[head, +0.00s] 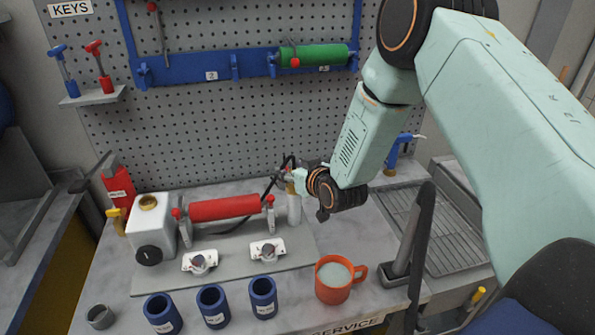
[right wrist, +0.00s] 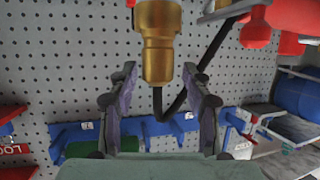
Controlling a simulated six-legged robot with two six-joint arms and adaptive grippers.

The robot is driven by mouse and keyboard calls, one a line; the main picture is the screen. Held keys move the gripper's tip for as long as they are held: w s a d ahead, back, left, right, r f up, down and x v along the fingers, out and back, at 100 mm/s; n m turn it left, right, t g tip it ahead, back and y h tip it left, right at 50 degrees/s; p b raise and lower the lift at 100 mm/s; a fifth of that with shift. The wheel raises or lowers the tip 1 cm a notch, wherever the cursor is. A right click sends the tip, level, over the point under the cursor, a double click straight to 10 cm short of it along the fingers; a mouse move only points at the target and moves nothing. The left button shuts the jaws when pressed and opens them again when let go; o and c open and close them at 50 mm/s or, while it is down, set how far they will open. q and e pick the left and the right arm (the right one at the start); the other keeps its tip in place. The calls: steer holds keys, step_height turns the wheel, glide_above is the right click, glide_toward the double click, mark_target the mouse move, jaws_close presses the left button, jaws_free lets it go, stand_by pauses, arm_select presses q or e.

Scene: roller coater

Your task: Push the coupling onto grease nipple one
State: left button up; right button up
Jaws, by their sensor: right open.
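The brass coupling (right wrist: 158,40) shows large in the right wrist view, with a black hose (right wrist: 190,80) close by. In the head view my right gripper (head: 288,178) is at the top of a white upright cylinder (head: 294,208), right of the red roller (head: 224,208). The coupling is small and partly hidden there. Grease nipple one is too small to make out. My left gripper is out of view.
Two white blocks with grey knobs (head: 200,263) lie before the roller. Blue cups (head: 212,306) and an orange mug (head: 334,279) stand along the front. The pegboard (head: 240,130) rises behind.

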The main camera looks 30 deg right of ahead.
steer(key=shift+s+d+r, duration=0.1)
steer(key=shift+s+d, duration=0.2)
steer(key=shift+s, duration=0.3)
steer(key=v, duration=1)
steer(key=shift+s+a+r, duration=0.2)
steer(key=shift+a+r, duration=0.05)
steer(key=shift+r, duration=0.05)
steer(key=shift+w+d+f, duration=0.15)
steer(key=shift+d, duration=0.05)
